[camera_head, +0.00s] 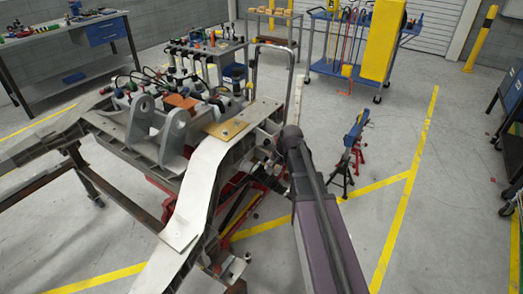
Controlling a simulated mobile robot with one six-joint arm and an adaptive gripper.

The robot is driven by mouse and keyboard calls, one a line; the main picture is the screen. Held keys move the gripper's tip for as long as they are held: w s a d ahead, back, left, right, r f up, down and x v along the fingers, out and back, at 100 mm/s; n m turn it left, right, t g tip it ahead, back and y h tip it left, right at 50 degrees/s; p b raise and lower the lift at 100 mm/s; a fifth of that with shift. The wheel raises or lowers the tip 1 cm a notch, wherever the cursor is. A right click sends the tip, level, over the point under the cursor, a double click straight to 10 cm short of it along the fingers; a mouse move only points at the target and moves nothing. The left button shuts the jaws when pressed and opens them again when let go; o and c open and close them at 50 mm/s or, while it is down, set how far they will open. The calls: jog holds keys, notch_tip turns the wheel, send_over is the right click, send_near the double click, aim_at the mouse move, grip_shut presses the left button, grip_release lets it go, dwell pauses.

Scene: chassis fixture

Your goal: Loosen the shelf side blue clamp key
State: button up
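The chassis fixture (197,180) is a grey metal frame with pale rails, left of centre. My arm reaches up from the bottom, right of the frame, and its far end is beside the right rail. My gripper (268,145) appears as small dark parts against the rail's outer side; its fingers are too small and covered to read. I cannot make out a blue clamp key for certain. Small blue spots show among the fittings on the frame, near a tan plate (226,129), but their shapes are unclear. Whether my gripper touches anything is hidden.
A blue bar on a red-legged stand (354,135) stands right of my arm. A blue tool cart (325,70) with a yellow panel (383,40) is behind. A workbench (60,45) lines the back left. Open grey floor with yellow lines lies at right.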

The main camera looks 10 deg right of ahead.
jog(key=m+p, duration=0.2)
jog(key=p, duration=0.6)
send_near(261, 161)
jog(key=s+d+v, duration=0.1)
jog(key=v, duration=0.4)
jog(key=shift+w+a+f+t+y, duration=0.2)
jog(key=shift+a+f+t+y, duration=0.1)
jog(key=shift+t, duration=0.1)
jog(key=shift+f, duration=0.2)
jog(key=b+x, duration=1.2)
jog(key=x, duration=0.1)
jog(key=shift+a+f+b, duration=0.1)
jog(key=shift+f+b, duration=0.15)
jog(key=shift+b, duration=0.05)
